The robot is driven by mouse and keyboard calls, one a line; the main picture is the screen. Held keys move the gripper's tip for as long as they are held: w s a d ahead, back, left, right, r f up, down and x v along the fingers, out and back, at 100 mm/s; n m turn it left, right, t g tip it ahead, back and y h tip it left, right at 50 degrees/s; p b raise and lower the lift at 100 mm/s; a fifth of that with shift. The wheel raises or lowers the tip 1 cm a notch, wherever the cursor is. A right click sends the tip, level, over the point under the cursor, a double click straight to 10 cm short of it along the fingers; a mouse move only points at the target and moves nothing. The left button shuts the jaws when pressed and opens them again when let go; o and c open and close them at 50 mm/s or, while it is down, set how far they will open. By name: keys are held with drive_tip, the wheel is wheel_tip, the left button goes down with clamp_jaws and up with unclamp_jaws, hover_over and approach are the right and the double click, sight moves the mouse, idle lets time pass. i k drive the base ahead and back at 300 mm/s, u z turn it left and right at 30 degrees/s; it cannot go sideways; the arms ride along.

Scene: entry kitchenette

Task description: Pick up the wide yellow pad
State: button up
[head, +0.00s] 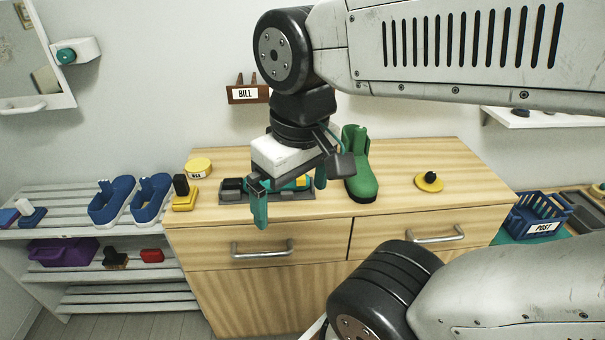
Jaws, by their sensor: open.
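A wide, flat, round yellow pad (421,185) with a small black knob lies on the right part of the wooden cabinet top. A narrower yellow block (184,203) with an upright black handle sits at the cabinet's left edge. My gripper (290,190) is open, its two teal fingers pointing down over the grey tray at the cabinet's middle. It is well to the left of the round pad, with the green boot between them. The gripper partly hides the tray and what lies in it; nothing is visibly held.
The grey tray (233,199) holds black, teal and yellow items. A green boot (361,182) stands beside it. A yellow tin (198,168) is behind left. Blue shoes (112,201) stand on the left rack. A blue basket (540,215) is far right. Cabinet top around the round pad is clear.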

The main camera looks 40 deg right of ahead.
sight(184, 199)
drive_tip(key=k, duration=0.65)
drive_tip(key=u, duration=0.6)
drive_tip(key=i, duration=0.6)
drive_tip(key=u, duration=0.45)
drive_tip(key=i, duration=1.15)
drive_tip(key=z, duration=0.7)
